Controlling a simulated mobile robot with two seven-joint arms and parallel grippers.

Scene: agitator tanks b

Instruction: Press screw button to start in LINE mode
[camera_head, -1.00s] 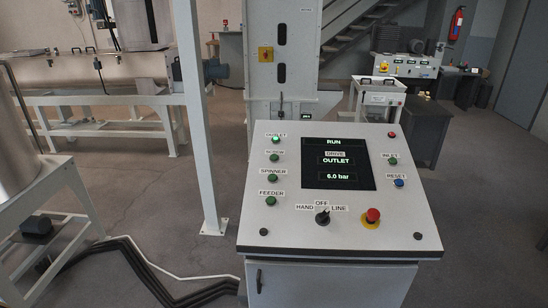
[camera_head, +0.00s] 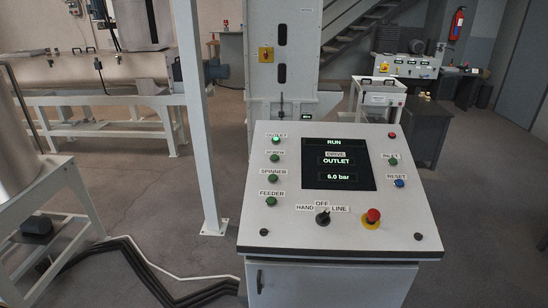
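The control panel (camera_head: 330,225) stands in the middle of the head view with a sloped face. The green screw button (camera_head: 274,158) is second from the top in the left column, unlit. Above it the outlet button (camera_head: 276,140) is lit bright green. Below are the spinner button (camera_head: 273,178) and feeder button (camera_head: 270,201), both dark green. The mode selector (camera_head: 322,218) is a black knob marked HAND, OFF and LINE; its handle seems tilted toward LINE. The screen (camera_head: 338,164) reads RUN, DRIVE OUTLET, 6.0 bar. Neither gripper shows.
A red emergency stop (camera_head: 372,216) sits right of the selector. An inlet button (camera_head: 392,161) and blue reset button (camera_head: 399,183) are on the right side. A white post (camera_head: 200,130) stands left of the panel. Dark cables (camera_head: 150,275) lie on the floor at lower left.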

